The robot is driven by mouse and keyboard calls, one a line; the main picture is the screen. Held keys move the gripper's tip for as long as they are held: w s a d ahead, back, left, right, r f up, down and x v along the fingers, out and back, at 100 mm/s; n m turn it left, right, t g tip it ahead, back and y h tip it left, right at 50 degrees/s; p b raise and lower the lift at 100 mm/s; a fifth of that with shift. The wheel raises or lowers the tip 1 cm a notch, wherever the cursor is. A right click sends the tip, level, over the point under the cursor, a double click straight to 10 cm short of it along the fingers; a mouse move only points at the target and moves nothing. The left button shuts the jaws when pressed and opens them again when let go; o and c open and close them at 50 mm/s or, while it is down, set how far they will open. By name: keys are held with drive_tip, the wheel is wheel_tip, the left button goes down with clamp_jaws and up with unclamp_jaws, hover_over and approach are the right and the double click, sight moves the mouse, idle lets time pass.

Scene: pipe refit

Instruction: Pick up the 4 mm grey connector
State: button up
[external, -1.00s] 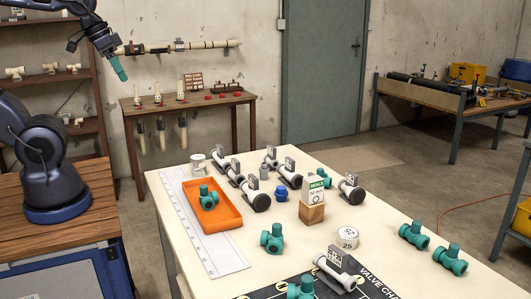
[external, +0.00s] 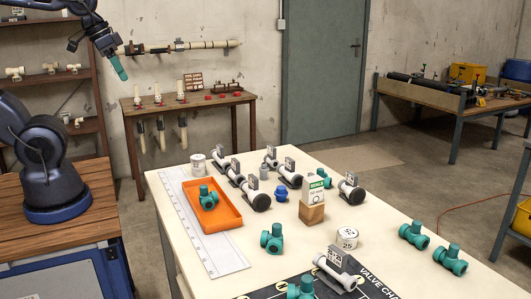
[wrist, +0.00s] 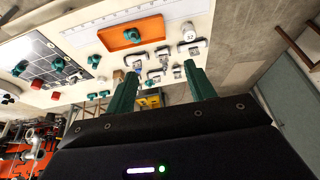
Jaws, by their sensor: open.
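Several grey connectors with small tags lie on the cream table. They include one at the back left (external: 221,162), one near the orange tray (external: 256,197), one at the right (external: 350,189) and one in front (external: 340,270). A small plain grey cylinder (external: 264,172) stands among them. The tags are too small to read, so I cannot tell which connector is 4 mm. In the wrist view a cluster of grey fittings (wrist: 142,57) shows beyond the fingers. My gripper (external: 119,68) is open and empty, high at the upper left, well away from the table. Its teal fingers are apart in the wrist view (wrist: 162,88).
An orange tray (external: 228,214) holds a teal valve (external: 208,199). More teal valves (external: 272,239) stand around the table. A wooden block (external: 312,213) with a green-and-white card, a blue fitting (external: 281,194) and white rolls (external: 347,239) stand near the connectors. A white ruled strip (external: 200,235) runs along the left edge.

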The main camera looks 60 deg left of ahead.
drive_tip(key=w+m+g, duration=0.1)
drive_tip(key=w+m, duration=0.4)
drive_tip(key=w, duration=0.8)
drive_tip(key=m+g, duration=0.4)
drive_tip(key=m, duration=1.1)
hover_over(264, 163)
drive_tip(key=f, duration=2.7)
drive_tip(key=shift+s+a+f, duration=0.15)
drive_tip(key=shift+s+a, duration=0.05)
drive_tip(key=shift+s, duration=0.1)
drive_tip(key=shift+w+f, duration=0.2)
drive_tip(key=shift+f, duration=0.35)
drive_tip(key=f, duration=1)
drive_tip(key=shift+w+d+f, duration=0.1)
drive_tip(key=shift+d+f, duration=0.1)
drive_tip(key=shift+f, duration=0.05)
drive_tip(key=c, duration=1)
drive_tip(key=shift+o, duration=0.2)
drive_tip(key=shift+r, duration=0.15)
